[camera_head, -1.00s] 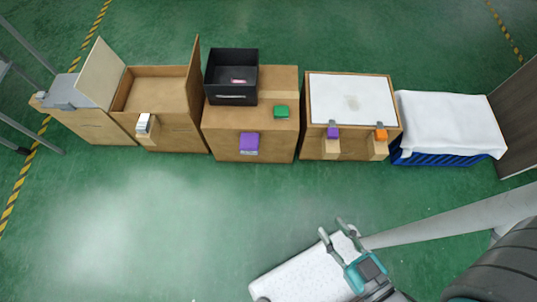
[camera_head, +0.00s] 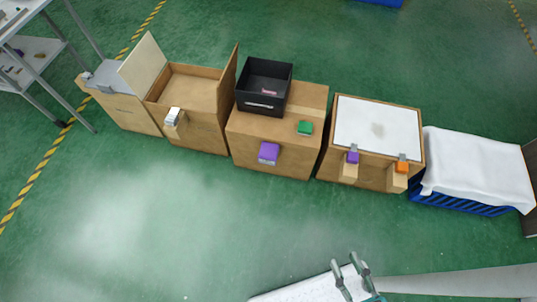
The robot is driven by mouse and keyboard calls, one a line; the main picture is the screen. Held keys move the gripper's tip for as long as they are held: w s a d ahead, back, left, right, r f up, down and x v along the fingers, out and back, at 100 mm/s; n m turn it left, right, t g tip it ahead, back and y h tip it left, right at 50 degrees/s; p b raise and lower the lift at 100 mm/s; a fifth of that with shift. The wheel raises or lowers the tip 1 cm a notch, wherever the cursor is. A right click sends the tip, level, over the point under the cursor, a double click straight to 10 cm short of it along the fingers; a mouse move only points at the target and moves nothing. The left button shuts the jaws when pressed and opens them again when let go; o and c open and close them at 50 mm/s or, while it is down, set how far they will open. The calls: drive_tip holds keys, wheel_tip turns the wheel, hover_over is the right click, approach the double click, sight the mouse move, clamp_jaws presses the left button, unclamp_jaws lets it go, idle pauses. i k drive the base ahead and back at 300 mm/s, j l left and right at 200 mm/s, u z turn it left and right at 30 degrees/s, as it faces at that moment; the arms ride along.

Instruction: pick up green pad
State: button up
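The green pad (camera_head: 304,128) is a small green block lying on top of the middle wooden box (camera_head: 275,133), right of a black open bin. My gripper (camera_head: 345,266) is at the bottom of the view, well apart from the pad, with its two fingers spread and nothing seen between them. The gripper's base is cut off by the lower edge.
The black bin (camera_head: 263,106) holds a small pink item. A purple block (camera_head: 268,153) is on the middle box's front. An open-flapped box (camera_head: 189,90) stands left; a white-topped box (camera_head: 378,128) and cloth-covered blue crate (camera_head: 465,207) stand right. Green floor is clear in front.

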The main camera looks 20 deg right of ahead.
sight(304, 129)
drive_tip(key=i+j+z, duration=0.25)
drive_tip(key=i+j, duration=0.25)
drive_tip(key=i, duration=0.2)
drive_tip(key=i+j+z, duration=0.2)
drive_tip(key=i+j, duration=0.4)
drive_tip(key=i, duration=0.1)
